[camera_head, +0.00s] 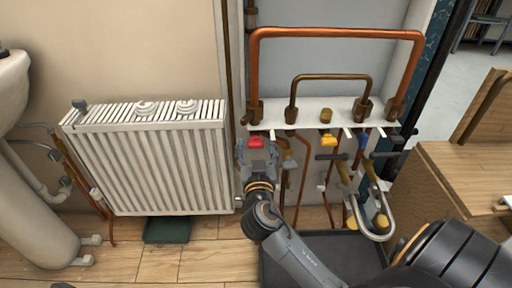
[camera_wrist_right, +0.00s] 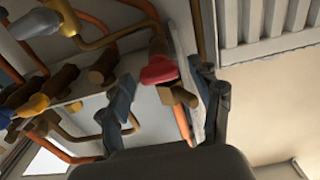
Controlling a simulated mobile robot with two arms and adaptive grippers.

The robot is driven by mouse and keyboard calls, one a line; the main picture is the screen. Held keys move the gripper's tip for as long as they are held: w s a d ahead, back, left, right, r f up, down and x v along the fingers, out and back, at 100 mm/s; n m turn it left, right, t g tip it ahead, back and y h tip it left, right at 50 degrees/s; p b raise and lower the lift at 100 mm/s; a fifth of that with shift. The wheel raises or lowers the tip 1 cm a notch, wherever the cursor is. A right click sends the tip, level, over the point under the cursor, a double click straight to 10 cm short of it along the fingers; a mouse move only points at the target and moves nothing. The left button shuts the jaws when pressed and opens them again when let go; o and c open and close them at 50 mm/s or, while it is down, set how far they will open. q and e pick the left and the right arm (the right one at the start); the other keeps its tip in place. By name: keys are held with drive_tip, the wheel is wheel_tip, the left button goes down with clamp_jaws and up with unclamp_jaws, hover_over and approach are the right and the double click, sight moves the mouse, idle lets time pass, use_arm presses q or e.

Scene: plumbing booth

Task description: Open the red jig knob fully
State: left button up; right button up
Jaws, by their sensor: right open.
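The red jig knob (camera_head: 255,142) sits at the left end of the white manifold shelf, below the copper pipes. It also shows in the right wrist view (camera_wrist_right: 158,70). My right gripper (camera_head: 256,150) is open right at the knob, with one finger on each side of it. In the wrist view the open fingers of the gripper (camera_wrist_right: 170,98) frame the knob and the brown valve body behind it. I cannot tell whether a finger touches the knob. My left gripper is in neither view.
A yellow knob (camera_head: 328,140) and a blue knob (camera_head: 363,142) sit further right on the white shelf (camera_head: 308,112). A white radiator (camera_head: 150,160) stands to the left. Pipes hang below the shelf, and a wooden bench (camera_head: 465,180) is at right.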

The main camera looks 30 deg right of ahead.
drive_tip(key=c, duration=1.1)
drive_tip(key=shift+c, duration=0.2)
